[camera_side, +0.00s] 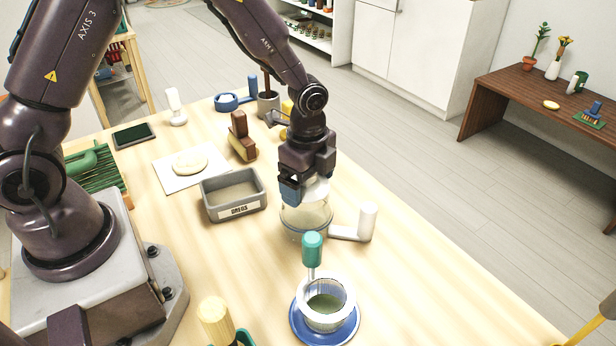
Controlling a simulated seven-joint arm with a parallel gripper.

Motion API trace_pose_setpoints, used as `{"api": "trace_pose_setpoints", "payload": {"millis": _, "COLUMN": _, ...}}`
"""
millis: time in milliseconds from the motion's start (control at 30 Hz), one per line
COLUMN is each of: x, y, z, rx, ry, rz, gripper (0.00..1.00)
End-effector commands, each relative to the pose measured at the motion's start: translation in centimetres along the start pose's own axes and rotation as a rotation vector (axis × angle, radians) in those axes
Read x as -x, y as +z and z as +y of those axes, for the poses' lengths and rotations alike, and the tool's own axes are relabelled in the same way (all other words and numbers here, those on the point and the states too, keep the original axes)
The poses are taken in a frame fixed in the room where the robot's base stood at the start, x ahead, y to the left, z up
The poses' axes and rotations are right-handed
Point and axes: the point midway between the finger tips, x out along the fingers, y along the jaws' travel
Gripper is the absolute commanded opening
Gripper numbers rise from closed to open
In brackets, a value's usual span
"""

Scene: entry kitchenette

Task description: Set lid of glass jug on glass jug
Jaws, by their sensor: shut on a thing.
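The glass jug (306,219) stands upright on the wooden table, clear-walled, right of the grey bin. My gripper (303,200) is directly over the jug and points down. The fingers hide much of the lid and the near rim. I cannot tell whether the lid touches the rim all round.
A white angled piece (366,223) lies close at the jug's right. A cup (326,303) on a blue saucer (298,325) and a teal-handled tool (312,250) are in front. The grey bin (222,211) is left. Bare table lies at right front.

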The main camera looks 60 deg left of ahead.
Motion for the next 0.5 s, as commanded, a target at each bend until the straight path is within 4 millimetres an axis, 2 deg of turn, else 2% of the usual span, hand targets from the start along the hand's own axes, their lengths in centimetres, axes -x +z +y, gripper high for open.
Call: {"api": "trace_pose_setpoints", "payload": {"millis": 500, "x": -0.30, "y": 0.00, "z": -0.01, "rx": 0.001, "ry": 0.000, "rz": 0.000, "gripper": 0.63}}
